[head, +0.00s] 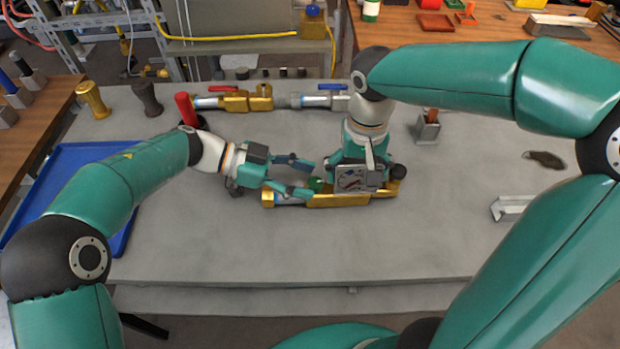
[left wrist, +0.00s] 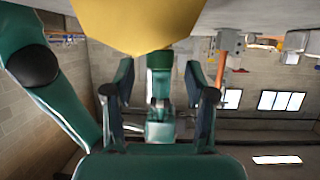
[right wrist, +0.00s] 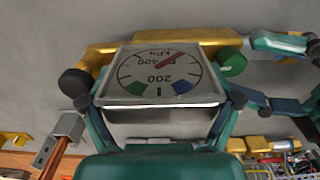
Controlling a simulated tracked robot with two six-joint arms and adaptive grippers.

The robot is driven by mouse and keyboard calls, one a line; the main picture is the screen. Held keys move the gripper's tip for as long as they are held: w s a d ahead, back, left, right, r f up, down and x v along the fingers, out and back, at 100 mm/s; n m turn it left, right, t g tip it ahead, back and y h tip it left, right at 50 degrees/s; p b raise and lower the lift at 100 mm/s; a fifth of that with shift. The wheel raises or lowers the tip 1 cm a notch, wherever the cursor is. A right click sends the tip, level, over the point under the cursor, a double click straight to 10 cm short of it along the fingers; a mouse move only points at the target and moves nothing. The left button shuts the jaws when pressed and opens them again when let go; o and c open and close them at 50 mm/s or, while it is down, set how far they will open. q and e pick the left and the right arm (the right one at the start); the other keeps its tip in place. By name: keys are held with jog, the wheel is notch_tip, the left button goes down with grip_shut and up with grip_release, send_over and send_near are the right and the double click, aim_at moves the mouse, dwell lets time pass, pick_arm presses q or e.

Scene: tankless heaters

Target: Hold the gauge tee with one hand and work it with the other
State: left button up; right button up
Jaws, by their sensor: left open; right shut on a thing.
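The gauge tee (head: 335,201) is a brass body with a square gauge face, lying across the grey table. In the right wrist view its dial (right wrist: 160,75) faces the camera, with a black cap (right wrist: 75,82) at the left and a green knob (right wrist: 232,62) at the right. My right gripper (head: 358,165) comes from above and is shut on the gauge tee around the gauge. My left gripper (head: 308,178) is open and empty, its fingers pointing right near the green knob. Its open fingers also show in the left wrist view, below a blurred yellow surface (left wrist: 140,22).
Two brass valve assemblies, one with a red handle (head: 222,90) and one with a blue handle (head: 331,87), lie behind. A blue tray (head: 55,170) is at the left. A metal block (head: 428,131) and a metal bracket (head: 510,208) stand at the right. The front table is clear.

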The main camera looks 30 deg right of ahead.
jog(key=shift+s+f, duration=0.1)
jog(key=shift+f, duration=0.05)
pick_arm(q)
jog(key=v, duration=1)
pick_arm(e)
jog(key=o, duration=1.5)
jog(key=shift+o, duration=0.2)
